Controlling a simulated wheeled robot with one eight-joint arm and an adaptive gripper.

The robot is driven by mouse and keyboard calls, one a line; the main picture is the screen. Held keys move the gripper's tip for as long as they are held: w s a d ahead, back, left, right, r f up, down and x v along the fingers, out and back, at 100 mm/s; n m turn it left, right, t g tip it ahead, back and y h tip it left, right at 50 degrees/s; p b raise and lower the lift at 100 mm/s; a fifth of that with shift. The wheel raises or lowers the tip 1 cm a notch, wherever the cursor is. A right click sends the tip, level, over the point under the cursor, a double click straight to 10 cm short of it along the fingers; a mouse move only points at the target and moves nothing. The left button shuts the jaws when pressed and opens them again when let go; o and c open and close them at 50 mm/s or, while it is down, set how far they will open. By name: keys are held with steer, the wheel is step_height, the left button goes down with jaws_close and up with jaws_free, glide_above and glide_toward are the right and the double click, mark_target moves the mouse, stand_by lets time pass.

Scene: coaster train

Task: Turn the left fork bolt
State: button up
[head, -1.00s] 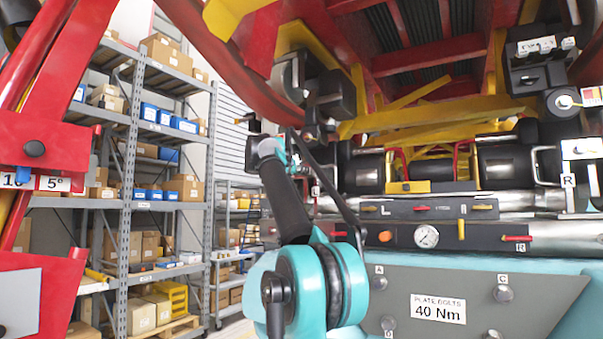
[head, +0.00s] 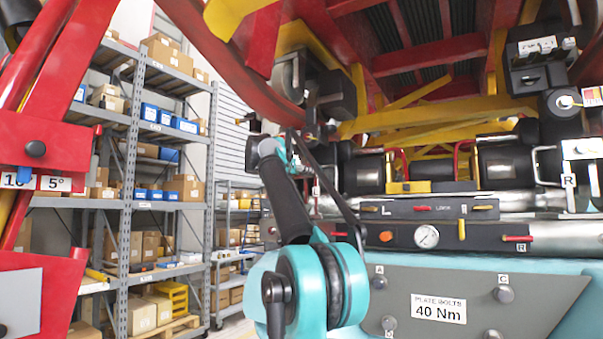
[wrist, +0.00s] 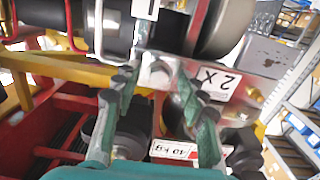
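In the wrist view a round silver bolt head (wrist: 157,73) shows on a bright metal part beside a white label. The label's mark looks like an L or a single stroke. My gripper (wrist: 161,78) is open, its two dark green fingers spread with the bolt head between or just beyond their tips. I cannot tell whether either finger touches it. In the head view my gripper is mostly hidden behind my arm, near the left wheel assembly (head: 335,92), and I cannot make out the bolt there.
A grey plate (head: 540,297) marked "PLATE BOLTS 40 Nm" and a dark panel with a gauge (head: 427,237) lie right of my arm. Red and yellow framework hangs above. Storage shelves (head: 150,135) stand left.

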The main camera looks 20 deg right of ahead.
steer(key=v, duration=1.2)
